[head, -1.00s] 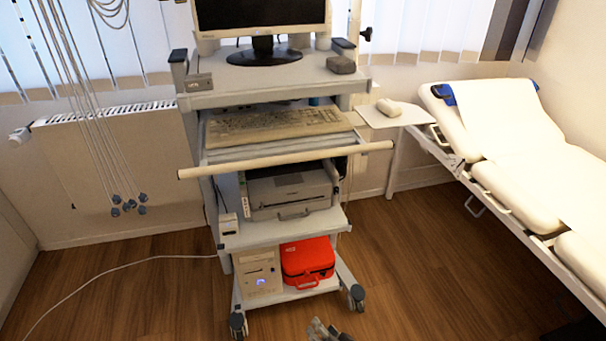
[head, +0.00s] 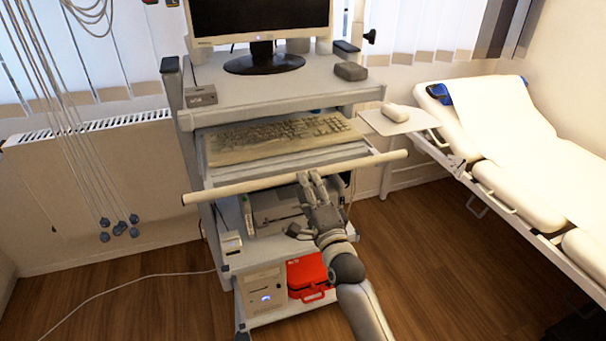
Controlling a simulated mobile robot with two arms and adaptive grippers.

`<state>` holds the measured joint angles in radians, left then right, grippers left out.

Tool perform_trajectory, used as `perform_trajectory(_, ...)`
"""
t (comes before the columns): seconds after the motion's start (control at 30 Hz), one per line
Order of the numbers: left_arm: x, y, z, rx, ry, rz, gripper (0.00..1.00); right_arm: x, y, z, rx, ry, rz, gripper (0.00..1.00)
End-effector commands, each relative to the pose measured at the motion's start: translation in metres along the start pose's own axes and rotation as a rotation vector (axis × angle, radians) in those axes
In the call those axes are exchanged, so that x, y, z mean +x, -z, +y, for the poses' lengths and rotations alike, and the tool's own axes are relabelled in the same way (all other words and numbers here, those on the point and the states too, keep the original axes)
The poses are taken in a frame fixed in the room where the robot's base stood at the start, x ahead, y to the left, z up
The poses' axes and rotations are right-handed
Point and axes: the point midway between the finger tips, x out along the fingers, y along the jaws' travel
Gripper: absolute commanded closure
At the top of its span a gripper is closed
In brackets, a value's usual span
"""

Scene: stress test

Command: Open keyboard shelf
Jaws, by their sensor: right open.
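The keyboard shelf (head: 215,176) is a grey sliding tray below the monitor's top shelf on a wheeled cart. A beige keyboard (head: 284,137) lies on it. A long pale bar handle (head: 240,187) runs across the shelf's front. My right gripper (head: 308,182) reaches up from below, with its fingertips just under or at the bar, right of its middle. It is open, and nothing shows between its fingers. I cannot tell whether the fingers touch the bar. My left gripper is not in view.
A monitor (head: 262,20) stands on the top shelf. A printer (head: 275,208), partly behind my gripper, and a red case (head: 307,272) sit lower. A mouse (head: 395,112) lies on a side plate (head: 425,121). An examination couch (head: 500,150) stands right; bare floor lies between.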

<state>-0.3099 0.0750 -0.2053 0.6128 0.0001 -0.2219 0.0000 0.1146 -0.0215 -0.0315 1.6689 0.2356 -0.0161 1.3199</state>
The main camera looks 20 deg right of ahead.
Motion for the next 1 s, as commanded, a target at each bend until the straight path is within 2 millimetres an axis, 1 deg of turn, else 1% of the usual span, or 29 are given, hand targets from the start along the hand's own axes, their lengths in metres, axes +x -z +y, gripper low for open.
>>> perform_trajectory(0.03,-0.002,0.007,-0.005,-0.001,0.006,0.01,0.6,0.01,0.0,-0.002,0.0,0.001,0.0,0.57)
perform_trajectory(0.1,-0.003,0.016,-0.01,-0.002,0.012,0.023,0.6,0.02,0.0,-0.001,-0.002,0.0,0.0,0.57)
perform_trajectory(0.23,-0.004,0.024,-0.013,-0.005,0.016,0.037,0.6,0.033,0.0,0.0,-0.001,-0.001,0.0,0.57)
perform_trajectory(0.4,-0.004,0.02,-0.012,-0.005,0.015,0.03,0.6,0.041,0.0,0.0,-0.001,-0.001,0.0,0.57)
perform_trajectory(0.67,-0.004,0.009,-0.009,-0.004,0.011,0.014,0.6,0.041,0.0,0.001,-0.002,-0.001,0.0,0.57)
perform_trajectory(1.0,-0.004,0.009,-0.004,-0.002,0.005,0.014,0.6,0.041,0.0,0.001,-0.002,-0.002,0.0,1.0)
